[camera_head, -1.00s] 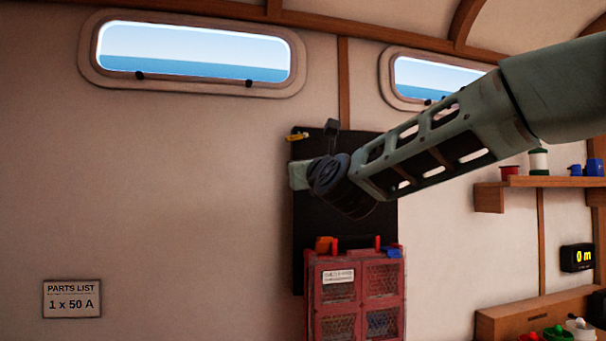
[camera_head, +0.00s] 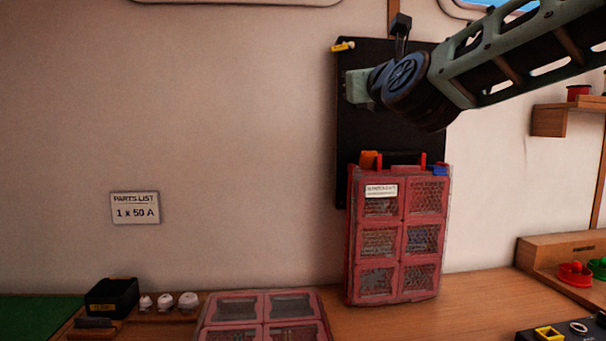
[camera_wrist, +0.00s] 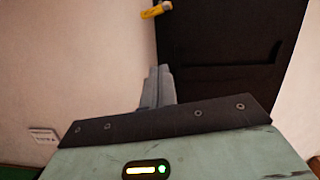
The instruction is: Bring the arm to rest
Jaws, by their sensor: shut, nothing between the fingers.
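My gripper (camera_head: 357,87) is at the end of my raised arm, which reaches in from the upper right in the head view. It hangs in front of a black wall panel (camera_head: 345,150), above an upright red parts case. In the wrist view my gripper's fingers (camera_wrist: 158,85) are together, with nothing between them. The black panel (camera_wrist: 225,50) fills the middle and right of that view. The gap between gripper and panel is hard to judge.
The red case (camera_head: 404,238) stands on the wooden bench (camera_head: 385,320). A second red case (camera_head: 263,300) lies flat at the front. A black bin (camera_head: 112,297) is at lower left and a wooden shelf (camera_head: 550,120) at right. A yellow item (camera_head: 343,46) sits at the panel's top left.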

